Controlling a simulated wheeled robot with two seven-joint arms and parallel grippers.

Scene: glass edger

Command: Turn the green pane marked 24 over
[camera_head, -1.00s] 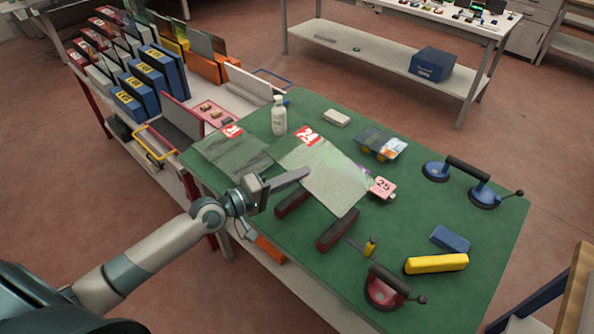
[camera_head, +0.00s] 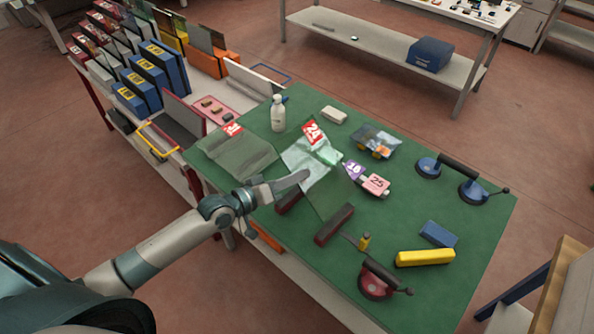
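The green pane marked 24 (camera_head: 298,153) has a red label at its far end. It lies over the green table, pale with reflections; its near edge is hard to make out. Two dark red bars, the left one (camera_head: 289,201) and the right one (camera_head: 334,224), are at its near end. My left gripper (camera_head: 300,178) reaches in from the left, its fingers at the pane's near left part. The fingers overlap in this view, so I cannot tell whether they are open or grip the pane. My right gripper is out of view.
Another labelled pane (camera_head: 240,156) lies to the left. Tags 16 (camera_head: 353,170) and 25 (camera_head: 376,185) lie to the right. A white bottle (camera_head: 278,114), blue suction lifter (camera_head: 452,176), yellow bar (camera_head: 425,258) and red suction cup (camera_head: 377,281) also stand on the green table (camera_head: 460,225).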

